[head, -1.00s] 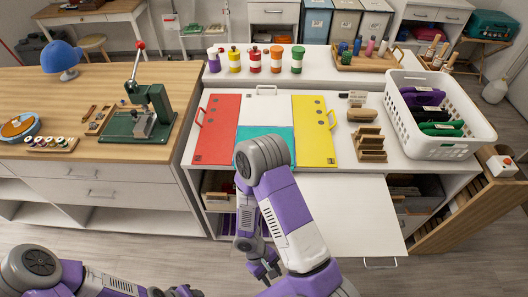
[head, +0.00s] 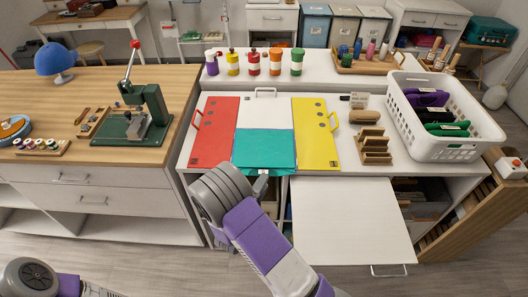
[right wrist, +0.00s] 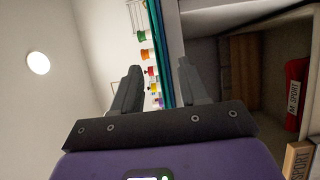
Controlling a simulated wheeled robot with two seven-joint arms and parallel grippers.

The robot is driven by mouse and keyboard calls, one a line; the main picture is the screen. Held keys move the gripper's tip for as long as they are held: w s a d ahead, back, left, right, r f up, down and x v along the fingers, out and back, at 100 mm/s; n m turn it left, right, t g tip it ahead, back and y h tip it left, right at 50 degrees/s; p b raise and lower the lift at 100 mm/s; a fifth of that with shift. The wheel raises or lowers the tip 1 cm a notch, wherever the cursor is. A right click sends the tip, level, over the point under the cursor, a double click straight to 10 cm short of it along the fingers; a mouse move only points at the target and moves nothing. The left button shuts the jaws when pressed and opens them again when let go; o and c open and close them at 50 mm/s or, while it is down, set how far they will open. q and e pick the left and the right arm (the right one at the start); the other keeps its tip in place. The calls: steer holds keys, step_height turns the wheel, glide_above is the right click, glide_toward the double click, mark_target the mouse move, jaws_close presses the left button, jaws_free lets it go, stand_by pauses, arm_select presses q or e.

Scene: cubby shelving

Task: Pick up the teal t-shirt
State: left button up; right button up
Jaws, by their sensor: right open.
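The teal t-shirt (head: 264,148) lies flat and folded on the lower middle of a folding board with a red panel (head: 214,130), a white panel and a yellow panel (head: 314,130). Its front edge reaches the counter's front edge. My right gripper (head: 261,184) is at that front edge, mostly hidden behind my own arm. In the right wrist view, my right gripper (right wrist: 160,68) has its fingers apart, and the shirt's teal edge (right wrist: 167,50) shows as a thin strip between them. Whether they touch it I cannot tell. My left gripper is out of the frame; only its arm shows at lower left.
A pulled-out white board (head: 345,220) juts from the counter, right of my right arm. A white basket (head: 440,145) of folded clothes and a wooden rack (head: 374,148) stand to the right. A green press (head: 140,125) is on the left table. Open cubbies lie below the counter.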

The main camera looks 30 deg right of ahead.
steer(key=x, duration=0.4)
steer(key=shift+w+r, duration=0.1)
steer(key=shift+r, duration=0.1)
jaws_close()
